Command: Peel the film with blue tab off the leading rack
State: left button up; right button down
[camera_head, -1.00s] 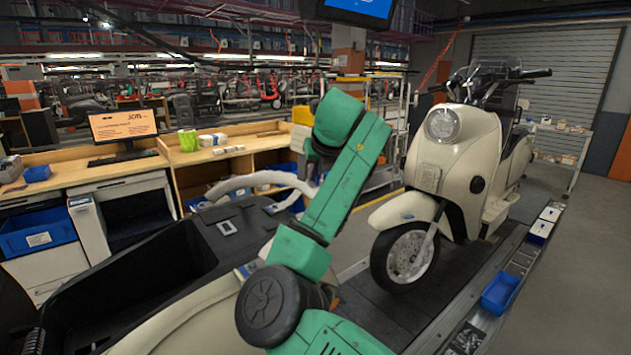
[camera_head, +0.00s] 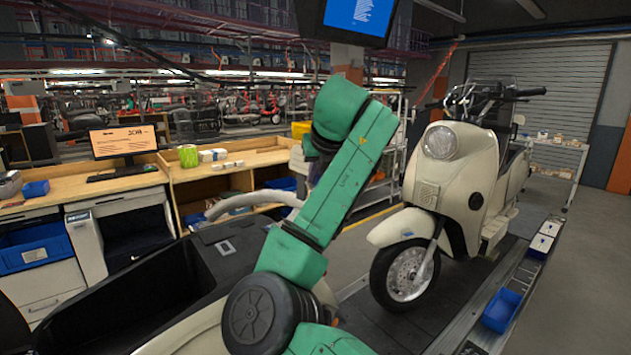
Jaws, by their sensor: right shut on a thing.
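My right gripper (camera_head: 317,152) shows only as a dark part at the arm's far end, left of the upper green links. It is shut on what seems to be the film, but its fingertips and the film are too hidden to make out. I see no blue tab clearly. My left gripper is not in view.
A second cream scooter (camera_head: 440,200) stands behind on the conveyor, right of my arm. A blue bin (camera_head: 501,310) sits on the conveyor's edge. Wooden workbenches (camera_head: 90,200) with a monitor (camera_head: 123,140) stand at the left. The floor at the right is clear.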

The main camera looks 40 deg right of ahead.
jog(key=shift+s+a+r, duration=0.25)
jog(key=shift+s+r, duration=0.05)
jog(key=shift+r, duration=0.35)
jog(key=shift+s+a+r, duration=0.2)
jog(key=shift+s+r, duration=0.1)
jog(key=shift+r, duration=0.35)
jog(key=shift+s+a+r+p, duration=1.15)
jog(key=shift+s+r+p, duration=0.35)
jog(key=shift+r, duration=1.9)
jog(key=w+f+b, duration=0.1)
jog(key=f, duration=0.1)
jog(key=w+d+f+b, duration=0.1)
jog(key=f, duration=0.2)
jog(key=w+d+f, duration=0.1)
jog(key=f, duration=0.1)
jog(key=shift+w+d+f+b, duration=0.2)
jog(key=shift+d+f+b, duration=0.05)
jog(key=shift+b, duration=0.15)
jog(key=shift+w+d+f, duration=0.1)
jog(key=shift+f, duration=0.05)
jog(key=shift+r, duration=0.2)
